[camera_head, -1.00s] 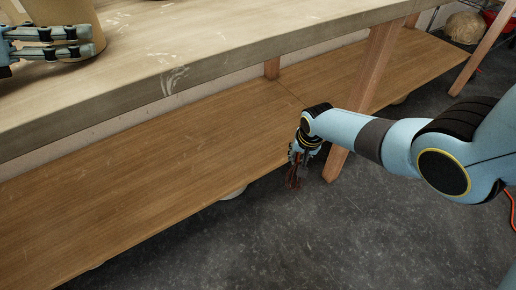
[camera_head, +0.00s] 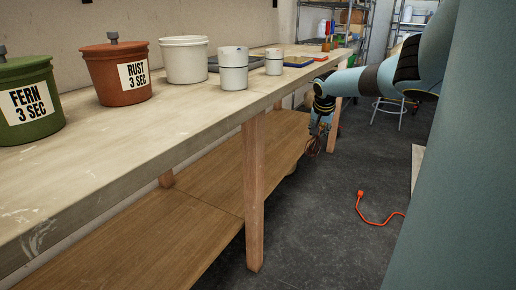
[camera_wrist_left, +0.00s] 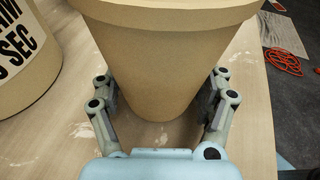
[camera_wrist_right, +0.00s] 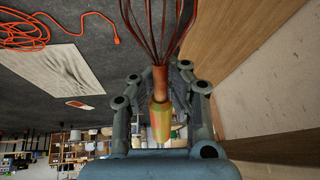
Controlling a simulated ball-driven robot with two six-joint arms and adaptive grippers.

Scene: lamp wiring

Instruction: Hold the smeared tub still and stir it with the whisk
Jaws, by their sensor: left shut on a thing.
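In the left wrist view a plain tan tub (camera_wrist_left: 160,55) stands between the fingers of my left gripper (camera_wrist_left: 162,92), which is shut on its sides. No smears show on the part of the tub in sight, and its inside is hidden. That tub and my left gripper are out of the head view. My right gripper (camera_head: 320,125) hangs below bench-top height, beside the bench, shut on the whisk (camera_head: 312,146). In the right wrist view the whisk's orange and green handle (camera_wrist_right: 160,108) lies between the fingers, its wires pointing away.
On the bench (camera_head: 150,145) stand a green FERN tub (camera_head: 28,75), a rust RUST tub (camera_head: 116,65), a white bucket (camera_head: 184,60) and smaller white tubs (camera_head: 233,72). Bench legs (camera_head: 254,190) stand near my right arm. An orange cord (camera_head: 372,218) lies on the floor.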

